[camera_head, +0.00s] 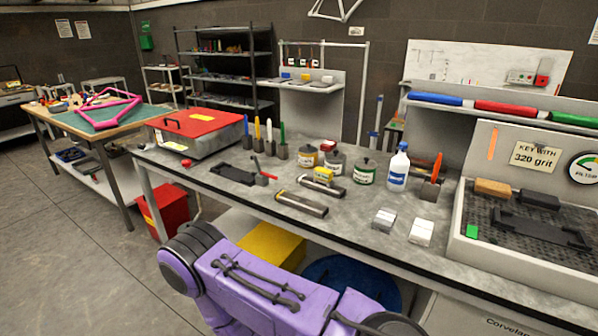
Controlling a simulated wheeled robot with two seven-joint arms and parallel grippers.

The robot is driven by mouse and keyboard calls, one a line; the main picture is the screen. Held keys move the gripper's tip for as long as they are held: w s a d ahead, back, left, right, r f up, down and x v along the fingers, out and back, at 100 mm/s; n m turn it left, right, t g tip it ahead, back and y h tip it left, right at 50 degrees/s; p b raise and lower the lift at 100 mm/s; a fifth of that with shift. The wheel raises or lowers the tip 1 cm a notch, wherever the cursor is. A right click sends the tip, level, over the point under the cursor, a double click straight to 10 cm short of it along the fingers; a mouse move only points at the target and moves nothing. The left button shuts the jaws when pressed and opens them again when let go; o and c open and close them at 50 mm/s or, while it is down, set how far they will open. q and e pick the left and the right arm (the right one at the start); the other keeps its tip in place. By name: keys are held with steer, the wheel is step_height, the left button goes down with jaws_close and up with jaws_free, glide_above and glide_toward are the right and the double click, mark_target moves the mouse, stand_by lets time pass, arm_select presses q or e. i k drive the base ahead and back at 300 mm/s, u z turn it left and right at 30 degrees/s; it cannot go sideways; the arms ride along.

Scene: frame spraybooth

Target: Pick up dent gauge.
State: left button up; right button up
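I cannot tell for sure which object is the dent gauge. On the grey workbench (342,212), a flat dark tool (302,204) with a pale end lies near the front edge. A similar flat tool (327,187) with a yellow piece (323,174) beside it lies just behind. A black tray-like piece (233,171) and a small dark block with a red stick (263,171) lie to the left. A round dial (584,168) shows on the upright panel at the far right. Neither gripper shows; only purple parts of my own body are at the bottom.
A red-lidded case (197,124) stands on the bench's left. Several upright coloured tools, cans (335,162) and a white spray bottle (398,168) stand behind the flat tools. Two small pale blocks (421,232) lie right of clear bench. A grey walled booth (470,258) fills the right.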

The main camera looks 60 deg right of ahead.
mark_target(324, 177)
steer(key=i, duration=2)
steer(key=z, duration=3.6)
